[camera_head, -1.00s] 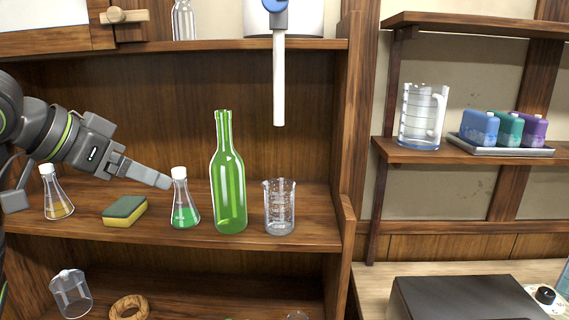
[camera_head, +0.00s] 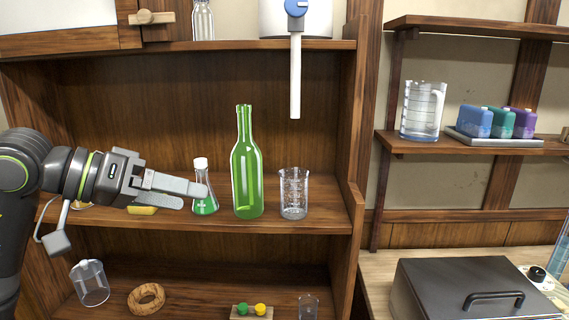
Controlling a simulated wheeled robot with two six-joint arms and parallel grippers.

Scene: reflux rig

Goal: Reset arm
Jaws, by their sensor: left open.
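My left gripper (camera_head: 195,196) reaches in from the left in front of the middle shelf, its two fingers apart and nothing seen between them. Its fingertips overlap the left edge of a flask of green liquid (camera_head: 205,200) with a white cap. I cannot tell whether they touch it. The gripper and arm hide most of the yellow sponge (camera_head: 142,211) and nearly all of the flask of yellow liquid. A green bottle (camera_head: 247,170) and a clear beaker (camera_head: 294,195) stand upright to the right. My right gripper is not in view.
Below are a clear jar (camera_head: 90,284), a cork ring (camera_head: 146,298) and a small rack with green and yellow balls (camera_head: 251,311). A measuring jug (camera_head: 422,112) and a tray of coloured bottles (camera_head: 500,143) stand on the right shelf. A dark box with a handle (camera_head: 465,287) is below.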

